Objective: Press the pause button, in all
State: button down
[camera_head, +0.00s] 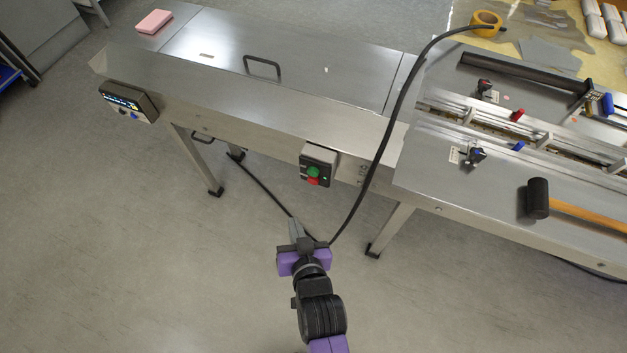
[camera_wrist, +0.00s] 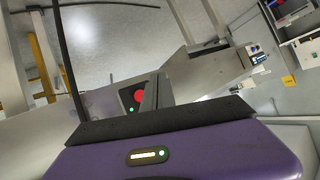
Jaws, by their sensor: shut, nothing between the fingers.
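A dark control box (camera_head: 318,157) is on the front face of the steel machine, with a green button (camera_head: 313,171) above a red button (camera_head: 313,181). In the wrist view the red button (camera_wrist: 138,96) shows just left of my fingers. A second panel (camera_head: 128,101) with a lit display is at the machine's left end, with a blue button (camera_head: 134,115) and a dark one below the display; it also shows in the wrist view (camera_wrist: 257,54). I cannot read which button is pause. My gripper (camera_head: 294,222) is shut and empty, below the control box and apart from it.
A black cable (camera_head: 375,160) hangs from the table top and curves close to my gripper. A black-headed mallet (camera_head: 538,198), yellow tape roll (camera_head: 487,22) and pink block (camera_head: 154,21) lie on top. Table legs stand below. The floor at lower left is clear.

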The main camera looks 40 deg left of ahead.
aim_at(313, 180)
jog(key=shift+w, duration=0.1)
jog(key=w+a+b, duration=0.2)
jog(key=w+b, duration=0.2)
jog(key=w, duration=0.4)
jog(key=shift+w, duration=0.15)
jog(key=shift+w, duration=0.15)
dwell(2.0)
jog(key=shift+w+a, duration=0.15)
jog(key=shift+w, duration=0.15)
jog(key=shift+w+a+b, duration=0.1)
jog(key=shift+w+b, duration=0.2)
jog(key=shift+w, duration=0.15)
dwell(0.9)
jog(key=shift+s, duration=0.15)
jog(key=shift+s+d+p, duration=0.2)
jog(key=shift+s+p, duration=0.3)
jog(key=shift+s, duration=0.25)
